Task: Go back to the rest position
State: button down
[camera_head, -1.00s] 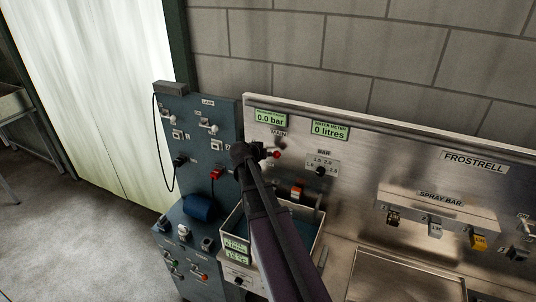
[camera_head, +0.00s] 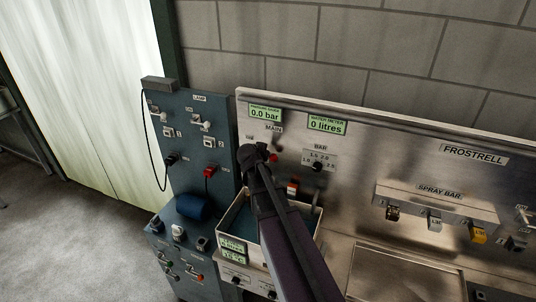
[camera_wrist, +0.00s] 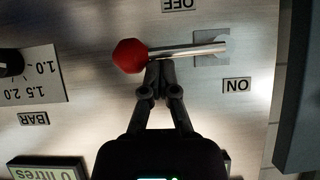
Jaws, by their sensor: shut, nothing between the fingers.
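My gripper (camera_head: 260,152) is at the left end of the steel panel, by the MAIN label (camera_head: 273,128). In the wrist view its two dark fingers (camera_wrist: 160,72) are together and empty. Their tips are right beside the metal rod of the main lever (camera_wrist: 185,51), near its red knob (camera_wrist: 131,56). I cannot tell whether they touch it. The rod lies sideways in the wrist view, between the OFF plate (camera_wrist: 180,4) and the ON plate (camera_wrist: 237,85). In the head view the red knob (camera_head: 273,158) shows just right of my gripper.
A blue-grey cabinet (camera_head: 190,150) with switches and a black cable stands left. An open tray (camera_head: 232,215) lies below my arm. The spray bar (camera_head: 437,203) with several levers sticks out at the right. The displays read 0.0 bar (camera_head: 265,113) and 0 litres (camera_head: 327,125). Open floor (camera_head: 70,230) lies left.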

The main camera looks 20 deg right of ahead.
jog(key=shift+s+a, duration=0.1)
dwell(0.3)
jog(key=shift+a, duration=0.1)
dwell(0.3)
